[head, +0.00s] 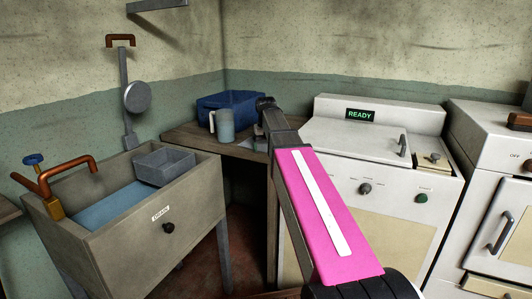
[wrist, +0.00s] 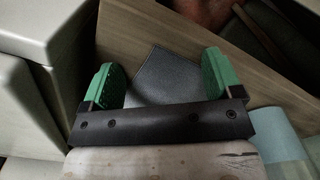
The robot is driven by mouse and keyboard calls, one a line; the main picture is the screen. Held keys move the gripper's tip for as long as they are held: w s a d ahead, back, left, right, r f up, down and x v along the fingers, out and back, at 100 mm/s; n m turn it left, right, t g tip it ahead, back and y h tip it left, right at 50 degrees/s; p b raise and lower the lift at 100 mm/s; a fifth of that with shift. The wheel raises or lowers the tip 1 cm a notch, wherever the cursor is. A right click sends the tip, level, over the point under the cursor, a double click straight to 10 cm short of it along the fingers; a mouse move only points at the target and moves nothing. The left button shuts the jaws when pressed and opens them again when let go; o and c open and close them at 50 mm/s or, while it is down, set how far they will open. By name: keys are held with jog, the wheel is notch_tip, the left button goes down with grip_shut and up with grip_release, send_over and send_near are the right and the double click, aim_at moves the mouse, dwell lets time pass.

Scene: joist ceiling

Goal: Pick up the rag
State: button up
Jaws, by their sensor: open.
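A flat grey cloth, which looks like the rag (wrist: 165,75), lies on the wooden counter (wrist: 125,25) in the wrist view. My gripper (wrist: 158,68) is open, with its two green fingers on either side of the cloth and nothing held. I cannot tell how high the fingers are above it. In the head view a small pale grey patch of the rag (head: 252,144) shows on the counter (head: 190,135), partly hidden by my arm, and the fingertips are not clear there.
A blue-grey mug (head: 222,125) stands left of my gripper; it also shows in the wrist view (wrist: 280,140). A blue bin (head: 235,101) is behind it. A white appliance with a READY display (head: 375,135) stands right. A sink (head: 150,220) is at left.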

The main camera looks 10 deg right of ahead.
grip_shut()
dwell(0.4)
notch_tip(320, 180, up, 12)
dwell(0.6)
